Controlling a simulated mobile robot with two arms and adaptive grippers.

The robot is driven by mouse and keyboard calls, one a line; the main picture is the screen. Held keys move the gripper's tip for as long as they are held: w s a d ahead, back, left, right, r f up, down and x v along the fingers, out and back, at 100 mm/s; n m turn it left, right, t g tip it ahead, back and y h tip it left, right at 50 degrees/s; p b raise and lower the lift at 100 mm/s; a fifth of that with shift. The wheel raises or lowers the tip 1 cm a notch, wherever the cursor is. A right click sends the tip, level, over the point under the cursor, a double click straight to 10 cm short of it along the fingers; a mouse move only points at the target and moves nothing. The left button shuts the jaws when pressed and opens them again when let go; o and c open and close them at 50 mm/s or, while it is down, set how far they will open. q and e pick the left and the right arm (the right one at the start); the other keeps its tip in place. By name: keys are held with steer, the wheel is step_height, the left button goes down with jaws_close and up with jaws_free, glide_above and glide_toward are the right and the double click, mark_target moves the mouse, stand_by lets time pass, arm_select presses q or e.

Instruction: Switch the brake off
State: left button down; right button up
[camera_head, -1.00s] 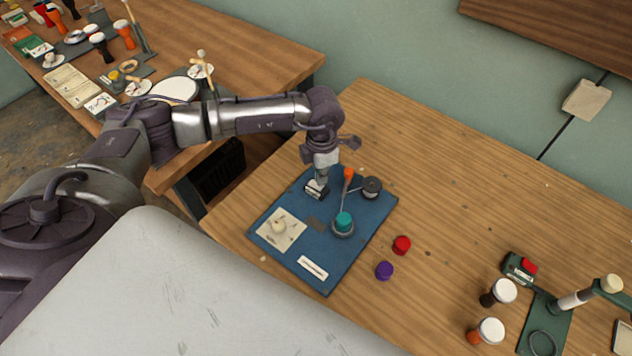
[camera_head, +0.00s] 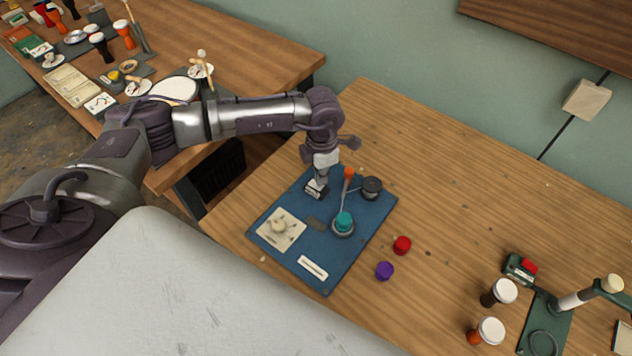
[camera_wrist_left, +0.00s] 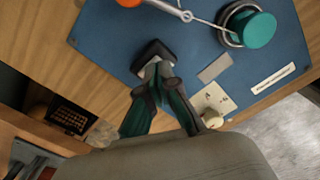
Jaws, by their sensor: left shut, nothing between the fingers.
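A blue board (camera_head: 325,275) lies on the wooden table. A small dark switch box (camera_head: 315,193) is near its back left edge; it also shows in the left wrist view (camera_wrist_left: 150,50). My left gripper (camera_head: 320,180) points down at this box, shut and empty. In the left wrist view its fingertips (camera_wrist_left: 160,72) are at the box and cover part of it, so I cannot tell which way the switch is set or whether they touch. A cream plate with a round knob (camera_head: 279,227) is at the board's left. My right gripper is not in view.
On the board are a teal drum in a ring (camera_head: 344,222), an orange piece (camera_head: 349,173) and a dark spool (camera_head: 372,186). Red (camera_head: 402,245) and purple (camera_head: 385,271) pieces lie right of it. A green stand (camera_head: 545,330) and white-topped drums are farther right.

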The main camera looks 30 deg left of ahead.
arm_select(q)
steer(key=shift+f+b, duration=1)
steer(key=shift+f, duration=0.25)
stand_by(0.3)
steer(key=shift+r+p, duration=2.2)
steer(key=shift+r, duration=1.4)
steer(key=shift+f, duration=0.1)
